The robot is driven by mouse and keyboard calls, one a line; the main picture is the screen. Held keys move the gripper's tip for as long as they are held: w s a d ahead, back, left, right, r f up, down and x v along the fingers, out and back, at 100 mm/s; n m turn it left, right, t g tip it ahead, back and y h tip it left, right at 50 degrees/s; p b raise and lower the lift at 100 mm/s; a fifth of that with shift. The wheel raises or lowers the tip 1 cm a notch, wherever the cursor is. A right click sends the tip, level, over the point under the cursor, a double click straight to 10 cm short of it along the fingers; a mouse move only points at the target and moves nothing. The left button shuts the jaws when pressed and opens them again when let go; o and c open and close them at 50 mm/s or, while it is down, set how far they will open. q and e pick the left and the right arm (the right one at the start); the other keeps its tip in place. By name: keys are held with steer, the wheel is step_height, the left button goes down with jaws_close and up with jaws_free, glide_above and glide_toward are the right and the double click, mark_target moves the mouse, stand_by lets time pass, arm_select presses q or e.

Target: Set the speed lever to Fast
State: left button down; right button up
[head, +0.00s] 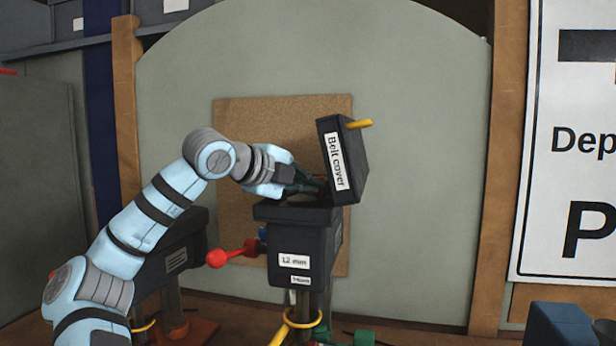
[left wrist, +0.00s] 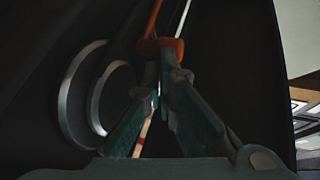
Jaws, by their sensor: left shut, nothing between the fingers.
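My left gripper (head: 302,183) is shut and empty. It reaches in over the open top of the dark machine head (head: 320,245), beside the raised belt cover (head: 352,160). In the left wrist view the gripper's fingertips (left wrist: 166,72) are together inside a dark housing, close to an orange-red piece (left wrist: 160,47); I cannot tell whether they touch it. A lever with a red ball knob (head: 216,258) sticks out left from the head's side. No "Fast" marking is readable, and I cannot tell which part is the speed lever. My right gripper is not in view.
Two round grey discs (left wrist: 95,95) sit left of the fingers in the housing. The belt cover has a yellow handle (head: 358,124). A second dark machine (head: 172,250) stands at left behind my arm. A large white sign (head: 570,150) is at right.

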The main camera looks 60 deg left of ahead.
arm_select(q)
steer(key=shift+w, duration=0.15)
steer(key=shift+w+d+r+p, duration=0.1)
steer(key=shift+w+d+p, duration=0.8)
steer(key=shift+w, duration=0.25)
steer(key=shift+w+d, duration=0.15)
